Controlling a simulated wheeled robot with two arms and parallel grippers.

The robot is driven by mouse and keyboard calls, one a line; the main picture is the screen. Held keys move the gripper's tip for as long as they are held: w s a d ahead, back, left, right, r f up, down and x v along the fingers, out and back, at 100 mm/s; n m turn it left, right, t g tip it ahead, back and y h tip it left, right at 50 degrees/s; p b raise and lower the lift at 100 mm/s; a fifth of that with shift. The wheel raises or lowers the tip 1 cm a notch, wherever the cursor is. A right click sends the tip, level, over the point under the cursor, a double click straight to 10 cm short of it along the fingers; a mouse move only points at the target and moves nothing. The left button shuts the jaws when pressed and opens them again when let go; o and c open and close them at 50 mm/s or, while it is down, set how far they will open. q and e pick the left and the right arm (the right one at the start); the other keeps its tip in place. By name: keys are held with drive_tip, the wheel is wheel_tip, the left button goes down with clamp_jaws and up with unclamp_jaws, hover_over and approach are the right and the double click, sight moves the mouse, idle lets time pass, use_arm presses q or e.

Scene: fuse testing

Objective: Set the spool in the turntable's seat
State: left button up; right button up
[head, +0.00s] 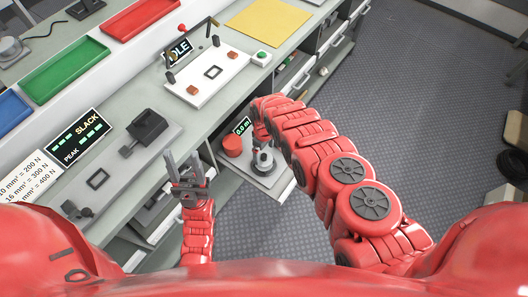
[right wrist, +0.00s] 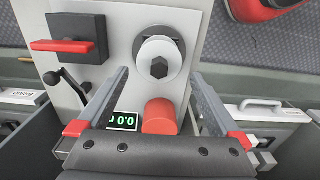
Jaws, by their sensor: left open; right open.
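On a low pull-out shelf under the bench stand a plain red cylinder (head: 232,146) and a pale round piece (head: 264,160). In the right wrist view, the red cylinder (right wrist: 160,116) is beside a small display, and the round piece (right wrist: 172,48) has a pale disc and a dark hexagonal centre. I cannot tell for sure which is the spool and which the turntable's seat. My right gripper (right wrist: 160,80) is open, its fingers reaching over the shelf on either side of both, holding nothing. My left gripper (head: 187,168) is open and empty by the bench's front edge.
The shelf also bears a red-handled dark block (right wrist: 65,47) and a black lever (right wrist: 70,85). On the bench are a white board (head: 205,80), a black holder (head: 146,128), a SLACK/PEAK display (head: 78,138) and coloured trays.

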wheel_tip(320, 180, up, 10)
drive_tip(key=b, duration=0.1)
drive_tip(key=shift+b, duration=0.35)
drive_tip(key=shift+r, duration=0.1)
idle(0.3)
